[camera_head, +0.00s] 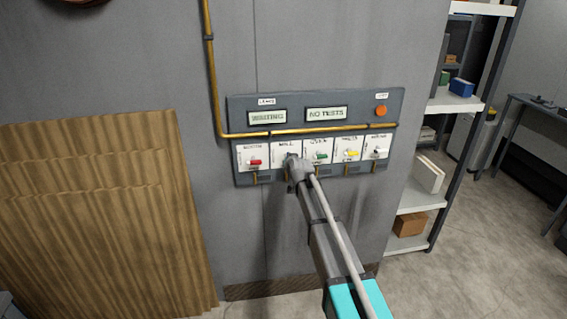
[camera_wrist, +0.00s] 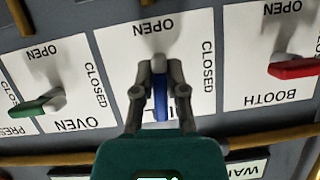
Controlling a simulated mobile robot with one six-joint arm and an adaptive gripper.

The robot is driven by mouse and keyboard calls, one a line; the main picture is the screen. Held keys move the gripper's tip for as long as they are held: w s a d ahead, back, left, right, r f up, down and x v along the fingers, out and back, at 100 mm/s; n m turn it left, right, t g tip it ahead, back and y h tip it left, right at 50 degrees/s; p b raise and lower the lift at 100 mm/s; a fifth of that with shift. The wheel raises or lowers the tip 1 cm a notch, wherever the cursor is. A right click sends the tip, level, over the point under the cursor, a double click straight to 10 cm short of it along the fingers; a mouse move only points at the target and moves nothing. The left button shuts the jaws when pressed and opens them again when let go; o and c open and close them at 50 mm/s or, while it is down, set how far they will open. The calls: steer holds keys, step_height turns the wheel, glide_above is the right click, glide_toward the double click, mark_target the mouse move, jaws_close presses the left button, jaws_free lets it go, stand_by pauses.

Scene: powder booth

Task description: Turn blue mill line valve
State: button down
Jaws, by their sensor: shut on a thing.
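The blue mill valve handle (camera_wrist: 160,102) is in the middle of the wrist view, on a white plate (camera_wrist: 184,30) marked OPEN at one end and CLOSED along one side. The handle lies lengthwise between the OPEN word and the partly covered plate name. My gripper (camera_wrist: 159,70) is shut on the handle, one finger on each side. In the head view my gripper (camera_head: 294,161) is at the second plate from the left (camera_head: 283,146) and hides the blue handle there.
The red booth valve (camera_head: 255,162) is left of the mill plate, the green oven valve (camera_head: 320,155) close on its right. A brass pipe (camera_head: 345,132) crosses above. Shelves (camera_head: 420,199) stand right.

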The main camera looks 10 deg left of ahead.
steer(key=shift+w+r+n+t, duration=0.3)
steer(key=shift+w+r+n, duration=0.1)
steer(key=shift+w, duration=0.05)
stand_by(0.3)
steer(key=c, duration=1.1)
jaws_free()
steer(key=shift+c, duration=0.2)
steer(key=o, duration=0.5)
steer(key=shift+s+r, duration=0.15)
steer(key=shift+s, duration=0.05)
steer(key=shift+c, duration=0.2)
steer(key=shift+s, duration=0.15)
steer(key=shift+f+h, duration=0.2)
steer(key=shift+h, duration=0.1)
